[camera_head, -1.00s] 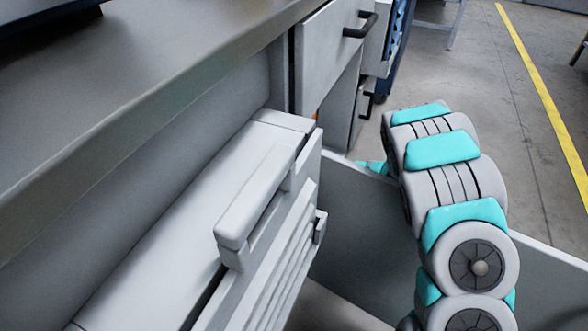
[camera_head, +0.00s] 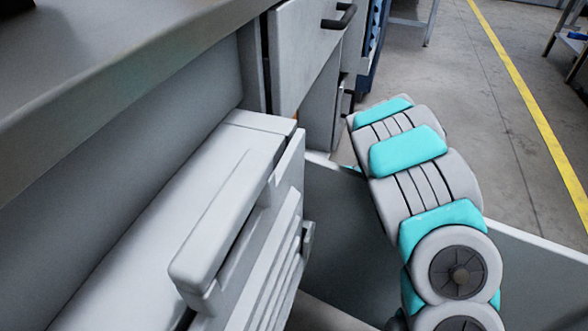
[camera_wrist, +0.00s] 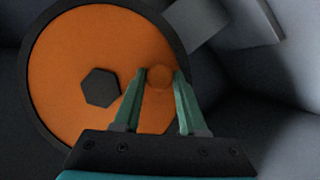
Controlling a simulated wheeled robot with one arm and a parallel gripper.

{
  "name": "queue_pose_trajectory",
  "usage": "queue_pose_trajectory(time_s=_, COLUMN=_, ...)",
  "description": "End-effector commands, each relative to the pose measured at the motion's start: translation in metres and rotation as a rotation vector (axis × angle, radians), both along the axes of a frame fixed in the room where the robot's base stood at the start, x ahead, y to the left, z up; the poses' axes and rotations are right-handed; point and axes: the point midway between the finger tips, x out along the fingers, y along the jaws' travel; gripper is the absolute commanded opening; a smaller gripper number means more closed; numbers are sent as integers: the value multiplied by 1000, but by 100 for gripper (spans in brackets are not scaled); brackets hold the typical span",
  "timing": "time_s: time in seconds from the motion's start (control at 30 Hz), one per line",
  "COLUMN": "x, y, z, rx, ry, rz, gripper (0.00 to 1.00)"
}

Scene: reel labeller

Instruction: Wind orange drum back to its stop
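The orange drum (camera_wrist: 70,55) fills the left of the wrist view, a round orange face inside a dark rim with a dark hexagonal hub (camera_wrist: 100,87). A small orange knob (camera_wrist: 159,76) stands on its face, right of the hub. My gripper (camera_wrist: 159,73) has its two green fingers on either side of this knob, and they appear to touch it. The lower right part of the drum is hidden behind my gripper.
A pale grey machine housing (camera_head: 130,215) with a raised bar stands under the bench top (camera_head: 120,50). An upright panel (camera_head: 535,255) lies right of it, beside my arm. A drawer with a black handle (camera_head: 338,17) is behind.

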Motion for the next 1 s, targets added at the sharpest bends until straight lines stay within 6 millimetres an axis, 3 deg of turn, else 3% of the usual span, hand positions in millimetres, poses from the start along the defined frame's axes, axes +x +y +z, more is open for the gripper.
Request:
queue_pose_trajectory(time_s=0.2, x=0, y=-1, z=0, rx=0, ry=0, rz=-2, gripper=66)
queue_pose_trajectory(time_s=0.53, x=-3, y=-6, z=2, rx=-2, ry=1, rz=-4, gripper=66)
queue_pose_trajectory(time_s=1.0, x=-40, y=-57, z=20, rx=-1, ry=0, rz=-2, gripper=66)
